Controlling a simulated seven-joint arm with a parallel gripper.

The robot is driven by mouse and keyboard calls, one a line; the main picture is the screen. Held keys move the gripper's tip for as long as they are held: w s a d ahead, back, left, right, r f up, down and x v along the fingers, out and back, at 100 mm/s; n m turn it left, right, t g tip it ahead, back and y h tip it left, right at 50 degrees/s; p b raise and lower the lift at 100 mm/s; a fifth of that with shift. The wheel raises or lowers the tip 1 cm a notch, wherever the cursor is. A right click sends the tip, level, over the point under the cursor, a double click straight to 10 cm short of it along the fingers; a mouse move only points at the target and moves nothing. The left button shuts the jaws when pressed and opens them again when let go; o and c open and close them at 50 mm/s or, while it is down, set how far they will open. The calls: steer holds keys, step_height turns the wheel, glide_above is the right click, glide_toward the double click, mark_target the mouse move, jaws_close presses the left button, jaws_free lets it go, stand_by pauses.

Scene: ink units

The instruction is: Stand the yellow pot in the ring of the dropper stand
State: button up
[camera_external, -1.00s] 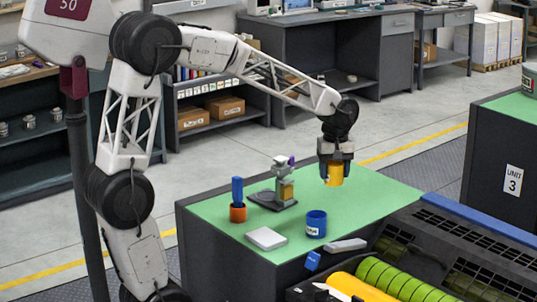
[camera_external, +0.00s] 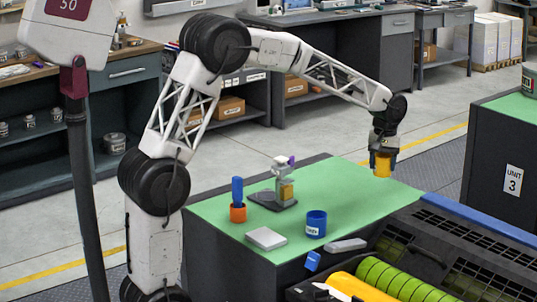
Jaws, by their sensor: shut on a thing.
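My gripper (camera_external: 383,153) is shut on the yellow pot (camera_external: 382,168) and holds it upright over the far right part of the green table top. The fingers cover the pot's upper part. The dropper stand (camera_external: 283,178) is a grey device on a dark base, left of the pot and well apart from it. It has a purple part at its top and a yellow block in its middle. I cannot make out its ring at this size.
A dark machine with green rollers (camera_external: 378,277) adjoins the front right.

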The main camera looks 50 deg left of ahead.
steer(key=w+d+f+m, duration=0.2)
steer(key=w+f, duration=0.2)
steer(key=w, duration=0.5)
steer(key=w+d+f+m, duration=0.1)
steer(key=w+f+m, duration=0.25)
steer(key=w, duration=0.65)
steer(key=w+a+f+m, duration=0.1)
steer(key=w+a+f, duration=0.3)
steer(key=f, duration=0.4)
steer(key=w+a+f+m, duration=0.1)
steer(key=w+a+f, duration=0.3)
steer(key=f, duration=0.4)
steer(key=shift+w+f, duration=0.15)
steer(key=shift+w, duration=0.75)
steer(key=shift+a, duration=0.15)
